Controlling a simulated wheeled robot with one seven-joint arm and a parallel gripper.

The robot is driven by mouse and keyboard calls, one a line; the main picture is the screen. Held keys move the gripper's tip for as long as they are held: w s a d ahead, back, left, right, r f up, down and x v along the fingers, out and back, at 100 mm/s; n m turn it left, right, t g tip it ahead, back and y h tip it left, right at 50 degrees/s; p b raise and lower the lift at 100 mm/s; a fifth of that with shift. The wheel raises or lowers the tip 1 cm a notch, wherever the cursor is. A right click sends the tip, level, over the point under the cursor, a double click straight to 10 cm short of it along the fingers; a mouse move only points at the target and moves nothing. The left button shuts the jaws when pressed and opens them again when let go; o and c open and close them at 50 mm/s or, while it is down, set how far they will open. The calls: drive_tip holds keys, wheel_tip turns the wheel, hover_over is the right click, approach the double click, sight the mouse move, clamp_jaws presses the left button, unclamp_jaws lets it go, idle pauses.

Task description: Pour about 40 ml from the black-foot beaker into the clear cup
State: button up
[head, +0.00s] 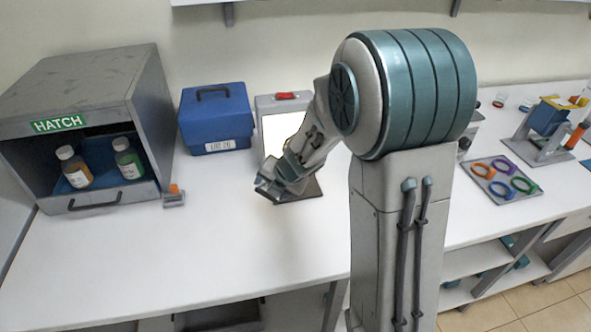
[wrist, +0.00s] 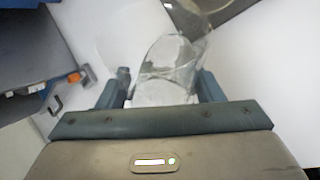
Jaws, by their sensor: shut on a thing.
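My gripper (wrist: 163,88) is shut on a clear glass beaker (wrist: 168,62), which sits between its two fingers in the wrist view. I cannot make out a black foot on it, and its liquid level is unclear. A second clear, rounded glass shape (wrist: 208,5), perhaps the clear cup, shows just beyond it at the top edge, over a dark plate (wrist: 238,10). I cannot tell whether the two touch. In the head view my gripper (head: 268,188) is low at the left edge of the dark plate (head: 309,190), and the glassware there is hidden or too small to see.
A lit white panel (head: 281,135) stands behind the plate. A blue case (head: 216,125) and the open hatch box (head: 148,95) with two bottles are to the left. A tray of coloured rings (head: 502,181) lies right. The front left bench is clear.

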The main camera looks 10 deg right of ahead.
drive_tip(key=shift+w+d+r+m+g+y+p, duration=0.15)
drive_tip(key=shift+r+m+g+y+p, duration=0.25)
drive_tip(key=shift+r+g+y+p, duration=0.7)
drive_tip(key=shift+w+d+r+m+y+p, duration=0.3)
drive_tip(key=shift+w+d+r+y+p, duration=0.3)
drive_tip(key=shift+p, duration=2.05)
drive_tip(key=shift+s+f+g, duration=0.1)
drive_tip(key=shift+f+g, duration=0.15)
drive_tip(key=shift+g, duration=0.05)
drive_tip(key=f+b, duration=0.1)
drive_tip(key=b, duration=0.2)
drive_tip(key=s+a+f+t+h+b, duration=0.1)
drive_tip(key=b, duration=0.1)
drive_tip(key=shift+s+a+b, duration=0.1)
drive_tip(key=shift+a+b, duration=0.05)
drive_tip(key=shift+b, duration=0.25)
drive_tip(key=shift+s+a+n+t+h, duration=0.1)
drive_tip(key=shift+a+n+t+h, duration=0.05)
drive_tip(key=shift+n+t+h, duration=0.2)
drive_tip(key=shift+r, duration=0.1)
drive_tip(key=shift+h, duration=0.25)
